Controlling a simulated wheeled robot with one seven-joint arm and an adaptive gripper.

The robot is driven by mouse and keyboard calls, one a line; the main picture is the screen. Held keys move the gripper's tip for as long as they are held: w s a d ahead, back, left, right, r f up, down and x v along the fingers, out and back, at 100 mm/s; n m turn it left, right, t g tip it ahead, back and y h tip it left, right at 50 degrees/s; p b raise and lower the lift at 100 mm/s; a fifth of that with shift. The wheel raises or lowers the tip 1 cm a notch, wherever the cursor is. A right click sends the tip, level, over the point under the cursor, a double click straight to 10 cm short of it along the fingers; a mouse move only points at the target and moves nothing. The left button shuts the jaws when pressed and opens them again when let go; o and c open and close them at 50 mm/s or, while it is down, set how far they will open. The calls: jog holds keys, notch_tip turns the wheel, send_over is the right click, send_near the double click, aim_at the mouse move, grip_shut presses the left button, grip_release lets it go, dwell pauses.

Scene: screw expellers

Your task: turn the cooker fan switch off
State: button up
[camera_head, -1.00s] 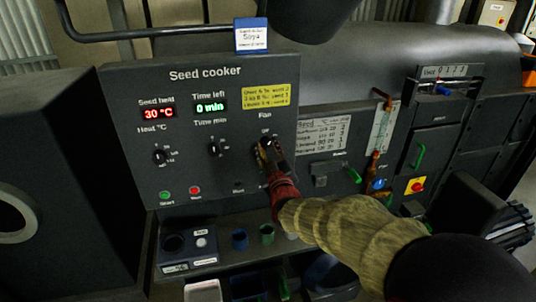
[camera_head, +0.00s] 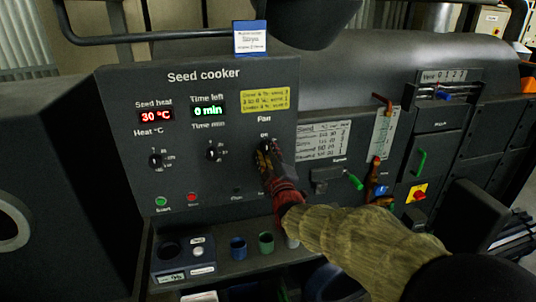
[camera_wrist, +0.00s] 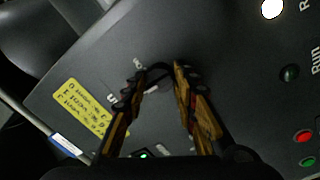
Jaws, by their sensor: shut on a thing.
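The Seed cooker panel (camera_head: 225,95) faces me, with its fan switch, a small black knob, under the "Fan" label at the right. My gripper (camera_head: 265,148) is at that knob, reaching in from the lower right. In the wrist view my gripper (camera_wrist: 160,76) has its two yellow-brown fingers on either side of the dark knob (camera_wrist: 158,72), shut on it. The fingers hide most of the knob, so I cannot tell its exact pointing direction.
The heat knob (camera_head: 156,160) and time knob (camera_head: 212,150) are to the left. The green start button (camera_head: 161,201) and red button (camera_head: 192,197) lie below. A shelf with a blue cup (camera_head: 238,248) and green cup (camera_head: 266,243) is under the panel. A green-handled lever (camera_head: 354,181) is to the right.

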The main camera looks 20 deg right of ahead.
jog(key=o, duration=1.2)
jog(key=shift+c, duration=0.2)
jog(key=s, duration=1.2)
jog(key=shift+a+f, duration=0.25)
jog(key=shift+f, duration=0.15)
